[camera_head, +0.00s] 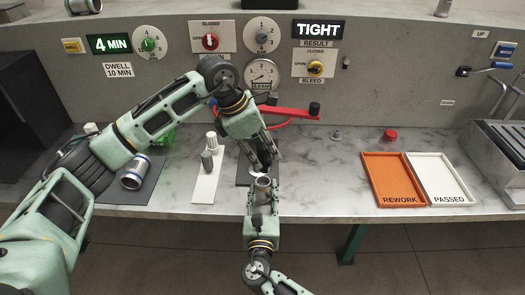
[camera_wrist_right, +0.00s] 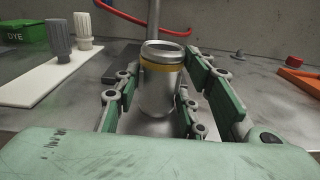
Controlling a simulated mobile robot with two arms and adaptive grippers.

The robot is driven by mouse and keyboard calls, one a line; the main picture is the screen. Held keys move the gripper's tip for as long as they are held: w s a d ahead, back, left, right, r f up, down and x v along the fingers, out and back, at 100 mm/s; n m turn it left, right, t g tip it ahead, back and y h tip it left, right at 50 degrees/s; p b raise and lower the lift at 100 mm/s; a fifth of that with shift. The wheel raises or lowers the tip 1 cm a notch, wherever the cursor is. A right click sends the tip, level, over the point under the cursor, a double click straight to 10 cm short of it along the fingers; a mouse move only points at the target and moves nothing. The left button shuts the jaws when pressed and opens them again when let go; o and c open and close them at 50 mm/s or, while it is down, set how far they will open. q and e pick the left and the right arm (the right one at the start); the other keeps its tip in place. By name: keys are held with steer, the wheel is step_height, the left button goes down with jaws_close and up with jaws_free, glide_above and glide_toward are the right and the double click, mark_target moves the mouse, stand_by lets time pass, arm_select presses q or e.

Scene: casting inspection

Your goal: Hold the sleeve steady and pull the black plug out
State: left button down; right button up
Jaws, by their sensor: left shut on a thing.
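The sleeve (camera_wrist_right: 160,88) is an upright metal cylinder with a yellow band and a pale top rim. In the head view the sleeve (camera_head: 263,184) stands at the bench's front, just below my left gripper. My right gripper (camera_wrist_right: 155,105) has its fingers on either side of the sleeve, with a gap visible on the left; it also shows in the head view (camera_head: 261,196). My left gripper (camera_head: 262,166) points down above the sleeve and is shut on the black plug, which its fingers mostly hide. No plug stands out of the sleeve's top in the wrist view.
A white strip (camera_head: 204,188) with a grey and a pale peg lies left of the sleeve. Another metal cylinder (camera_head: 133,173) lies on a dark mat farther left. Orange (camera_head: 388,199) and white (camera_head: 452,199) trays are at right. A red lever (camera_head: 285,111) stands behind.

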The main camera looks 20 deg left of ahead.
steer(key=o, duration=0.5)
steer(key=shift+f, duration=0.25)
steer(key=shift+r, duration=0.1)
steer(key=shift+s, duration=0.1)
steer(key=v, duration=1.2)
